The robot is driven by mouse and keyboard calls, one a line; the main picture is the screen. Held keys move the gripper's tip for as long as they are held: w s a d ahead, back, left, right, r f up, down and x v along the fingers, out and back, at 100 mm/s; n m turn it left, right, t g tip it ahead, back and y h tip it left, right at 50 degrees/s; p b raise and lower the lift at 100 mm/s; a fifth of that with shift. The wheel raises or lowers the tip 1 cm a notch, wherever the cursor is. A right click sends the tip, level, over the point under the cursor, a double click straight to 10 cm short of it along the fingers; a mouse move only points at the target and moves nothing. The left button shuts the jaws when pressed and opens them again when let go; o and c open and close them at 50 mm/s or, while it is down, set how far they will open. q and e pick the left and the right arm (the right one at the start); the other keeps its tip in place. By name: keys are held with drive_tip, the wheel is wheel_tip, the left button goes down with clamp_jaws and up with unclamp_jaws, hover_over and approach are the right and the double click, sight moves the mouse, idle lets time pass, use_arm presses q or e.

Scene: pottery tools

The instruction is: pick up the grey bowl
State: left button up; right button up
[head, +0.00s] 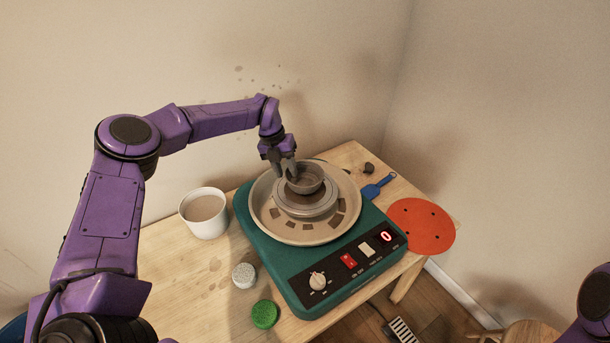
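The grey bowl (309,187) is small and sits upright on the round wheel head (305,209) in the middle of the pottery wheel. My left gripper (284,170) points down at the bowl's left rim. One finger appears at or just inside the rim and the other to its left. The frame is too small to show whether they touch or grip the wall. The bowl's far left rim is partly hidden by the fingers. My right gripper is not in view; only part of my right arm shows at the lower right edge.
The green wheel base (310,290) with its beige splash pan (270,222) fills the table's middle. Around it are a white bucket (204,224), a grey-white jar (244,275), a green round item (265,314), a blue tool (377,187) and a red disc (424,230).

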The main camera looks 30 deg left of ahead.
use_arm(q)
drive_tip(key=shift+d+f, duration=0.1)
drive_tip(key=shift+f, duration=0.55)
clamp_jaws()
drive_tip(key=shift+r, duration=0.15)
